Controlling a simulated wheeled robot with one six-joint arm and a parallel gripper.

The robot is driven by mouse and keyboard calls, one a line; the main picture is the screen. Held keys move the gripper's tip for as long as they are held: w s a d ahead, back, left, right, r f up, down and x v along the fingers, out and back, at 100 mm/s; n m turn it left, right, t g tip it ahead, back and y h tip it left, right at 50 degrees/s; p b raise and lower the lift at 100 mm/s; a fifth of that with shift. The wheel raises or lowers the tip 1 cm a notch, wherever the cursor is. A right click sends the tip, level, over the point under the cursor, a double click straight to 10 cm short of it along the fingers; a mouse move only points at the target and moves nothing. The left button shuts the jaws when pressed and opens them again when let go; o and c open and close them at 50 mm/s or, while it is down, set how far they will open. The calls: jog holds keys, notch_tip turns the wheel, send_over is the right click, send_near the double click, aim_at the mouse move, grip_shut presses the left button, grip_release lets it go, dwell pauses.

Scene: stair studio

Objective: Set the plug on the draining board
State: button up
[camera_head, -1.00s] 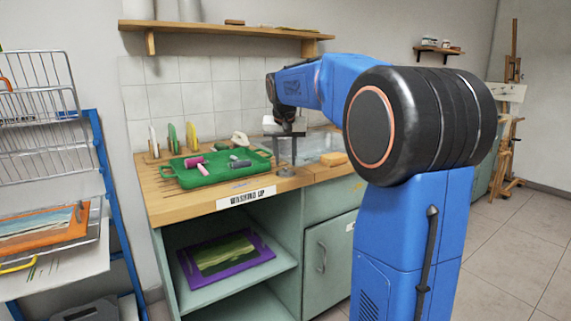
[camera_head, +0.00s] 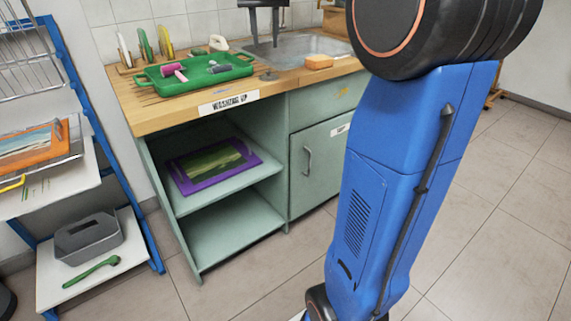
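A small grey round thing (camera_head: 268,76), which looks like the plug, lies on the wooden worktop by the sink's front left corner; it is too small to be sure. The draining board (camera_head: 150,93) seems to be the grooved wooden part of the worktop at left, largely covered by a green tray. My gripper (camera_head: 265,44) points down above the left part of the sink (camera_head: 305,45), higher in the picture than the grey thing and apart from it. Its two dark fingers stand apart with nothing visible between them. Its upper part is cut off by the frame's top.
The green tray (camera_head: 153,74) holds a pink-handled roller and other tools. Upright boards (camera_head: 145,44) stand behind it. An orange sponge (camera_head: 318,62) lies on the front rim. A purple frame (camera_head: 212,180) lies on the shelf below. A blue rack (camera_head: 100,150) stands at left.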

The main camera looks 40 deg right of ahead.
jog(key=s+a+f+n, duration=0.2)
jog(key=s+a+f, duration=0.3)
jog(key=s+f, duration=0.4)
jog(key=s+a+f+n+y, duration=0.1)
jog(key=s+a+f+n, duration=0.1)
jog(key=s+a+f, duration=0.3)
jog(key=s+a+f+n+t+y, duration=0.1)
jog(key=s+a+f, duration=0.5)
jog(key=s+f, duration=0.7)
jog(key=s+n, duration=0.1)
jog(key=s, duration=0.6)
jog(key=shift+n, duration=0.3)
